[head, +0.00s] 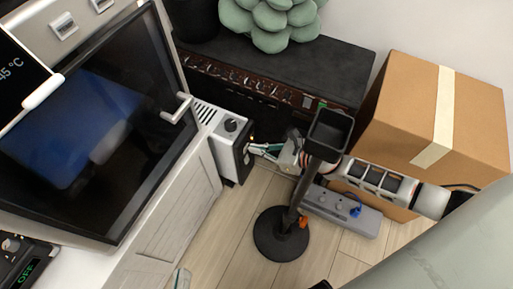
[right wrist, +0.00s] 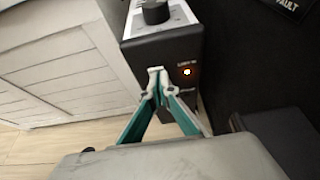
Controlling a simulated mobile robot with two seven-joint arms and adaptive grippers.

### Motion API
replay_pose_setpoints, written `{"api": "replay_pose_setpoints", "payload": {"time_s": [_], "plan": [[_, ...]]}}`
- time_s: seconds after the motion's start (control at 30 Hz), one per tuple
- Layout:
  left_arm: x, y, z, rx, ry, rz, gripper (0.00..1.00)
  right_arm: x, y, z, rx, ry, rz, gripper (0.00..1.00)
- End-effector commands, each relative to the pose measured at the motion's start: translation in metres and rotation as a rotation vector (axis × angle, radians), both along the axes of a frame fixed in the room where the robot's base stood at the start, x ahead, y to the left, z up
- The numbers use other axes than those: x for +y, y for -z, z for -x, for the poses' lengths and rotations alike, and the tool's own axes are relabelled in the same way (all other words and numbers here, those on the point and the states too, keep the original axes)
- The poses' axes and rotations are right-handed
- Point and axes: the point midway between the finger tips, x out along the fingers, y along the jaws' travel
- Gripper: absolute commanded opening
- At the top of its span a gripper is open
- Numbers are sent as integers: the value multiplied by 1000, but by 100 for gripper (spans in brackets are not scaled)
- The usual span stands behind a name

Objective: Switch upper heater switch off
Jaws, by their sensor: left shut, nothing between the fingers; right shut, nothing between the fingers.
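The heater is a small white box (head: 226,121) with a dark front and a round black knob on top; it also shows in the right wrist view (right wrist: 165,50). An orange-white light (right wrist: 187,72) glows on its dark front. Small labels there are too blurred to read. My right gripper (head: 252,148) is shut and empty, its tips (right wrist: 157,72) at the dark front, left of the light in the wrist view. Contact cannot be told. The switch itself is not clearly visible. What looks like my shut left gripper tip (head: 181,279) shows at the bottom edge of the head view.
A white cabinet with a dark glass door (head: 85,125) stands left of the heater. A dark stand with a round base (head: 281,234) is by my right arm. A cardboard box (head: 405,110), a grey box with knobs (head: 340,212) and a black chest (head: 325,70) are nearby.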

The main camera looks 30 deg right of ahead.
Motion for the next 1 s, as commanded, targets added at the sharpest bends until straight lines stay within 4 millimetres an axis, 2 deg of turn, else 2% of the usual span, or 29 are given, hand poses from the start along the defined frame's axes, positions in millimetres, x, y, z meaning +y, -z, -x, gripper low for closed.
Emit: {"api": "replay_pose_setpoints", "payload": {"time_s": [0.37,0.53,0.77,1.0], "plan": [[3,2,1,-2,10,-17,0,2,1,-2,2,0,1,0],[4,-2,-1,-16,20,-39,0,8,-7,-12,-3,-1,1,0],[4,1,1,-8,24,-46,0,8,-3,-9,2,0,0,0],[4,-6,-2,-24,22,-44,0,7,-10,-10,-1,0,1,0]]}}
